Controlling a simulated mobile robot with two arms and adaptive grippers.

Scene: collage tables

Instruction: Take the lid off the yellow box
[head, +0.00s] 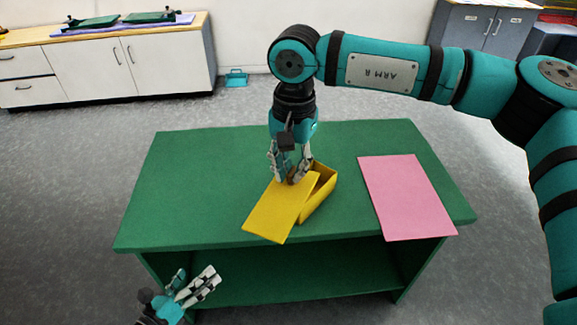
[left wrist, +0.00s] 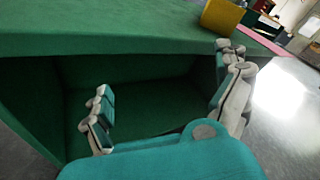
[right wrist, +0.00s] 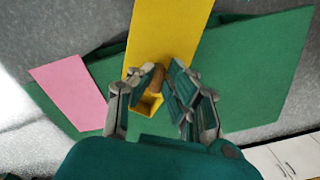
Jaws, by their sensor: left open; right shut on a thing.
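The yellow box (head: 321,197) stands on the green table (head: 200,170), its inside partly showing. Its flat yellow lid (head: 277,213) lies off to the box's front left, shifted and turned away from the opening; I cannot tell whether an edge still touches the box. My right gripper (head: 291,178) is shut on the lid's small brown knob (right wrist: 154,76). In the right wrist view the lid (right wrist: 165,30) and part of the box (right wrist: 149,105) show around the fingers. My left gripper (head: 194,283) is open and empty, low in front of the table.
A pink sheet (head: 405,197) lies on the table to the right of the box. The table's left part is bare. Under the tabletop is an open shelf (head: 290,285). White cabinets (head: 130,65) stand behind, across the grey floor (head: 70,170).

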